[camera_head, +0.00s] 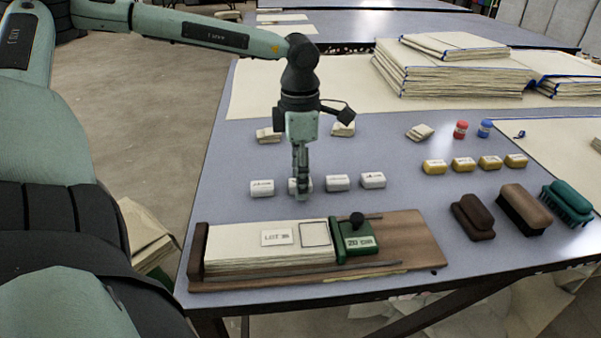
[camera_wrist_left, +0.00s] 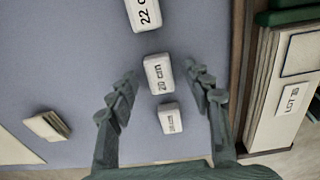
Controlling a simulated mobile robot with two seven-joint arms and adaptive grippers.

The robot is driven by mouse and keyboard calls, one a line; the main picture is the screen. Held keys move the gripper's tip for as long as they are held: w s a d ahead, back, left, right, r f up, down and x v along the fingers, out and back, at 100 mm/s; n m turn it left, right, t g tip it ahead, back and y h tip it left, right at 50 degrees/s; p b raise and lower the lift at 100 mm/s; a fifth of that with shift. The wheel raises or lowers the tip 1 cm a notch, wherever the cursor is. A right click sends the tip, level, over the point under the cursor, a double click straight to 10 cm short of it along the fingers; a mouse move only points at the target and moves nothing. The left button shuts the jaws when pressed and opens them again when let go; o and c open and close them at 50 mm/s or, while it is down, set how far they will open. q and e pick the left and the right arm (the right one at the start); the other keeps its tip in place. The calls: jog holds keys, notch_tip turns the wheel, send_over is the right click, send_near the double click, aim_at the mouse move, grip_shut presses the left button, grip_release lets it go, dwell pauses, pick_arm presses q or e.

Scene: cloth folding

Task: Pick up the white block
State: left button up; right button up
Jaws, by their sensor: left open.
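Several white blocks stand in a row on the blue-grey table. My left gripper (camera_head: 301,184) points straight down over the second white block from the left (camera_head: 293,187), partly hiding it. In the left wrist view, my open left gripper (camera_wrist_left: 161,78) has its fingers on either side of a white block marked 20 cm (camera_wrist_left: 158,74), with gaps on both sides. A smaller-looking white block (camera_wrist_left: 171,119) lies nearer the palm, and one marked 22 (camera_wrist_left: 143,14) lies at the top edge. The leftmost (camera_head: 262,188), third (camera_head: 338,183) and fourth (camera_head: 373,180) blocks stand clear. My right gripper is not in view.
A wooden board (camera_head: 415,245) with a LOT 36 cloth stack (camera_head: 270,257) and green clamp (camera_head: 354,240) lies in front. Yellow blocks (camera_head: 462,164) and brushes (camera_head: 520,209) stand to the right. Small cloth pieces (camera_head: 268,135) lie behind, with larger cloth stacks (camera_head: 440,75) farther back.

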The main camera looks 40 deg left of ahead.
pick_arm(q)
jog(key=c, duration=1)
jog(key=shift+c, duration=0.2)
